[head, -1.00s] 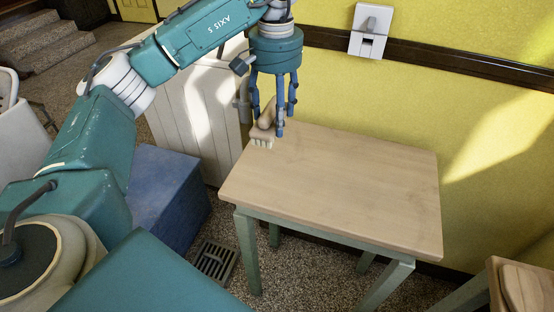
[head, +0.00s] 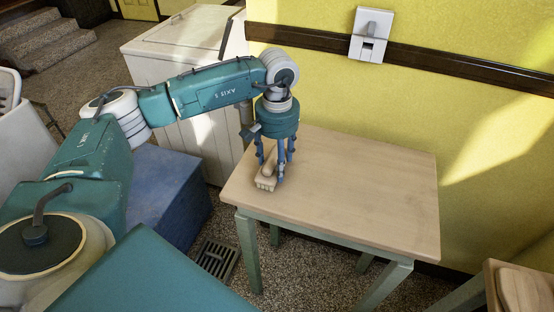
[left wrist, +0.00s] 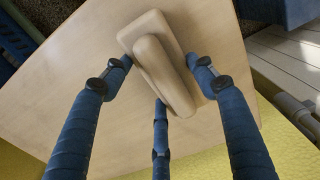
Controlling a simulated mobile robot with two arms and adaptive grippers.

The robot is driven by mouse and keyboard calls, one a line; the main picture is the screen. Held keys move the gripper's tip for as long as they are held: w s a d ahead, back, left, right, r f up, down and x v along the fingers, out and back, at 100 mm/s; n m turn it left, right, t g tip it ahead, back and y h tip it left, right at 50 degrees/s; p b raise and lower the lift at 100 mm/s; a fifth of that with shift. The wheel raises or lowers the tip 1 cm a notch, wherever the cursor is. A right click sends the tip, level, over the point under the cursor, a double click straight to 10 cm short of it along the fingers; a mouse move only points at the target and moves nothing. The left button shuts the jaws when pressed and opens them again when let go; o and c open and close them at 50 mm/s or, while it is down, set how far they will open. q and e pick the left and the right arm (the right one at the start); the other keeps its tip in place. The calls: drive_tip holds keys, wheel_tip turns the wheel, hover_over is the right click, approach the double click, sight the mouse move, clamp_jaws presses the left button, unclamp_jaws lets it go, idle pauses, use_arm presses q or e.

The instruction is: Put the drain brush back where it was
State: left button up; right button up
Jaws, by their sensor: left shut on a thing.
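The drain brush (head: 266,181) is a pale wooden block with a rounded grip on top and short light bristles underneath. My left gripper (head: 274,174) points down and is shut on the brush, over the left part of the wooden table (head: 350,195). In the left wrist view the brush (left wrist: 160,58) lies between the three blue fingers (left wrist: 159,78), with the table top behind it. I cannot tell whether the bristles touch the table. My right gripper is not in view.
A white panelled cabinet (head: 185,50) stands behind the table's left end. A blue block (head: 165,195) and a floor drain grate (head: 217,258) are to the left. A yellow wall with a switch box (head: 371,35) is behind. Most of the table top is clear.

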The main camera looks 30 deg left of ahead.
use_arm(q)
drive_tip(key=o, duration=0.6)
drive_tip(key=shift+f, duration=0.15)
drive_tip(key=o, duration=0.4)
drive_tip(key=shift+r, duration=0.35)
wheel_tip(320, 180, up, 12)
drive_tip(key=shift+d+f+b, duration=0.1)
drive_tip(key=shift+f+b, duration=0.05)
drive_tip(key=shift+b, duration=0.95)
